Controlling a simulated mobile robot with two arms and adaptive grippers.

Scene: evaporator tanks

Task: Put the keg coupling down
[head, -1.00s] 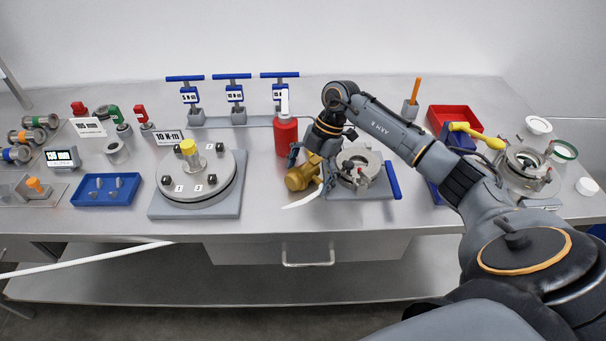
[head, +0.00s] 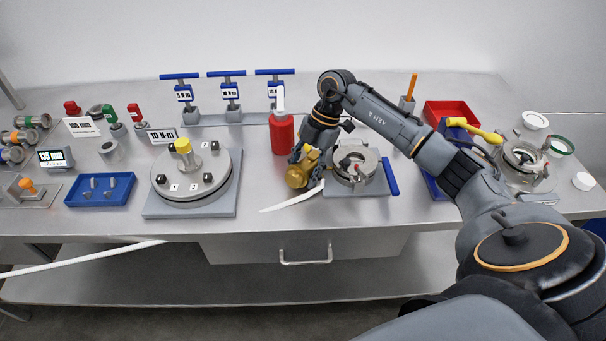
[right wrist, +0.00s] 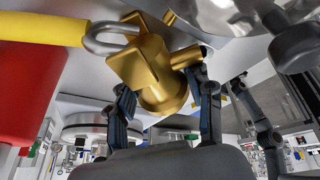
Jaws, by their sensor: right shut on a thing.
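The brass-coloured keg coupling (head: 298,177) is at the middle of the bench in the head view, just left of the round clamp fixture. My right gripper (head: 307,160) points down and is shut on it. In the right wrist view the coupling (right wrist: 150,65) sits tilted between the two fingers (right wrist: 166,105), with a grey metal loop at its upper left. I cannot tell whether the coupling touches the bench. My left gripper is not in view.
A red bottle (head: 282,135) stands close behind the coupling. The clamp fixture (head: 355,165) on its grey plate is close on the right. A round flange plate (head: 196,178) stands to the left. Bare bench lies between the flange plate and the coupling.

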